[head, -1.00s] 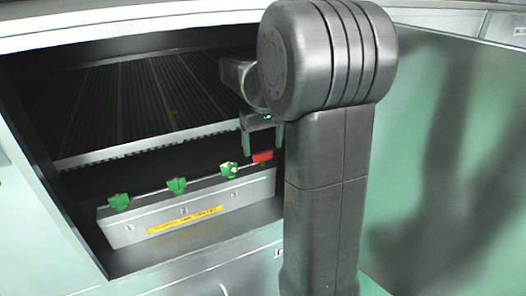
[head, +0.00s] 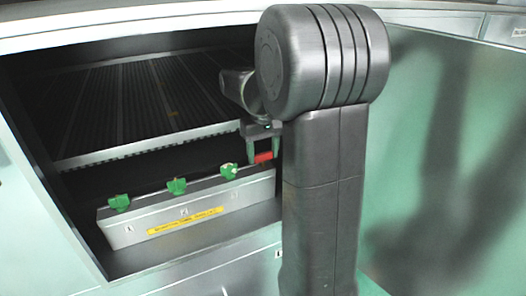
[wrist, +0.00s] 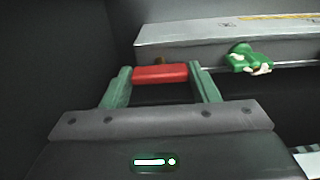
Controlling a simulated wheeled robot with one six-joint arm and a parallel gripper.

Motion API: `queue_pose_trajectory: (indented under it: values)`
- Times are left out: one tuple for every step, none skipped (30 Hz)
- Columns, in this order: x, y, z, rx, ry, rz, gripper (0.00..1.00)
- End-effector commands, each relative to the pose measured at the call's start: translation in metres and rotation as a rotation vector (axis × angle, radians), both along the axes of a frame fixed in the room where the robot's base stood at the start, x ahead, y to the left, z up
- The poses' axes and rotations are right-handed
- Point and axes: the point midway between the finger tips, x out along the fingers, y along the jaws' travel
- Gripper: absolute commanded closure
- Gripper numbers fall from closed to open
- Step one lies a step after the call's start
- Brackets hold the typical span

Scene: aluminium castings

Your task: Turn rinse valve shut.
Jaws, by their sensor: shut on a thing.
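The red valve handle (head: 263,157) sits at the right end of a thin pipe along the grey box, beyond several green valves. My gripper (head: 263,156) is shut on the red handle from above. In the wrist view the red handle (wrist: 160,73) lies crosswise between my two green fingers, which touch its ends. A small brownish stem shows just behind the handle. The nearest green valve (head: 229,171) stands to the left of my gripper in the head view; it also shows at the upper right in the wrist view (wrist: 248,59).
The grey box (head: 190,211) with a yellow label stands inside the open cabinet. Two more green valves (head: 177,186) (head: 119,202) line its top edge. A dark ribbed rack (head: 140,105) lies behind. The cabinet's right side is hidden behind my arm.

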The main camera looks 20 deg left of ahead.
Motion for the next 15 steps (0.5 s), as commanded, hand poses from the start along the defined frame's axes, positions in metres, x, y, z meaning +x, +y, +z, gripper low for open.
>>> queue_pose_trajectory:
  values:
    - [0.0000,0.0001,0.0011,0.000,0.000,-0.012,0.68]
    - [0.0000,0.0001,0.0013,0.000,0.000,-0.021,0.68]
    - [0.0001,0.0002,0.0016,0.000,0.000,-0.035,0.68]
    - [0.0001,0.0002,0.0018,0.000,0.000,-0.048,0.68]
    - [0.0001,0.0002,0.0020,0.000,0.000,-0.062,0.68]
    - [0.0001,0.0003,0.0022,0.000,0.000,-0.085,0.68]
    - [0.0003,0.0003,0.0025,0.000,0.000,-0.103,0.68]
    - [0.0003,0.0004,0.0027,0.000,0.000,-0.124,0.68]
    - [0.0003,0.0003,0.0029,0.000,0.000,-0.154,0.68]
    - [0.0003,0.0004,0.0031,0.000,0.000,-0.178,0.68]
    - [0.0003,0.0004,0.0032,0.000,0.000,-0.202,0.68]
    - [0.0004,0.0005,0.0033,0.000,0.000,-0.237,0.68]
    - [0.0005,0.0005,0.0033,0.000,0.000,-0.264,0.68]
    - [0.0004,0.0005,0.0033,0.000,0.000,-0.292,0.68]
    - [0.0003,0.0004,0.0032,-0.001,0.001,-0.330,0.68]
